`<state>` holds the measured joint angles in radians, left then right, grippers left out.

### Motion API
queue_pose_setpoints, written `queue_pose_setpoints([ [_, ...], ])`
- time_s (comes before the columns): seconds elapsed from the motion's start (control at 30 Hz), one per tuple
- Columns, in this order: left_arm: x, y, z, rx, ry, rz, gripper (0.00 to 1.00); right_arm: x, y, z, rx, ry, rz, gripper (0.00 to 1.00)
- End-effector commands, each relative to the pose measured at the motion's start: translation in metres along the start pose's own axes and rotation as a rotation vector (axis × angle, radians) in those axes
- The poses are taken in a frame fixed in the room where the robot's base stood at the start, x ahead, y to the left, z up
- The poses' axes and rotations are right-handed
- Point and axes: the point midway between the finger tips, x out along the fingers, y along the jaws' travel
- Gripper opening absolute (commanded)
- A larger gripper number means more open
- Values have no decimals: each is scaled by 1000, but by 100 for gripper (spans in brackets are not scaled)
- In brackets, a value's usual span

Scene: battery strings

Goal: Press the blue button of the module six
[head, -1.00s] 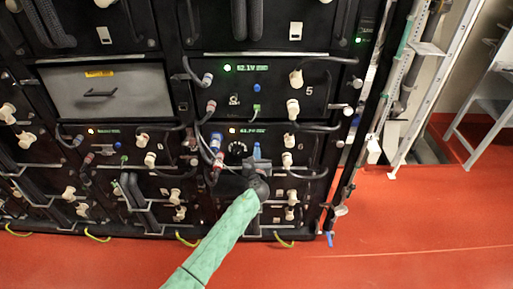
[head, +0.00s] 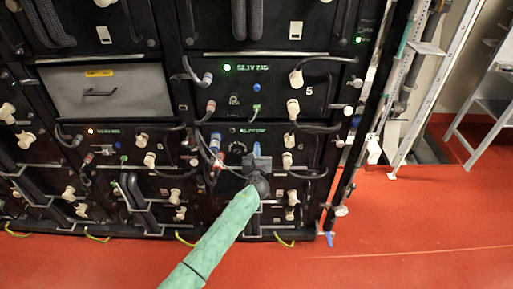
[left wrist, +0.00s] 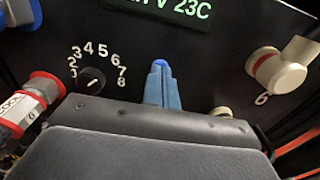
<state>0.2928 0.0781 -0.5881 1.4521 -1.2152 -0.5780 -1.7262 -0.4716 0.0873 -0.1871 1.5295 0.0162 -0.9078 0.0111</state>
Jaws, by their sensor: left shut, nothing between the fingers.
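Module six (head: 270,131) is the black unit below the module marked 5 in the head view. Its panel (left wrist: 215,50) shows in the left wrist view with a "6" under a white connector, a numbered dial (left wrist: 91,80) and a green display (left wrist: 165,6). My left gripper (head: 257,148) is shut and empty at this panel. In the left wrist view its blue fingertips (left wrist: 162,86) point at the brighter blue button (left wrist: 160,63). The tips overlap the button's lower part; I cannot tell how far it is pressed. My right gripper is not in view.
White connectors (head: 293,108) and black cables stick out around the panel. Red-banded connectors (left wrist: 33,96) stand left of the dial. A metal ladder frame (head: 415,85) stands right of the rack. The red floor (head: 400,230) in front is clear.

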Motion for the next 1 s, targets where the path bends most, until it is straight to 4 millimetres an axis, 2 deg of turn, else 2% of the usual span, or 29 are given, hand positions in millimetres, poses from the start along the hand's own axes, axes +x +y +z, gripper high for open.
queue_pose_setpoints([
  [1.0, -61, 0, 1, 0, 0, -1, 0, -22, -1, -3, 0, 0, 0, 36],
])
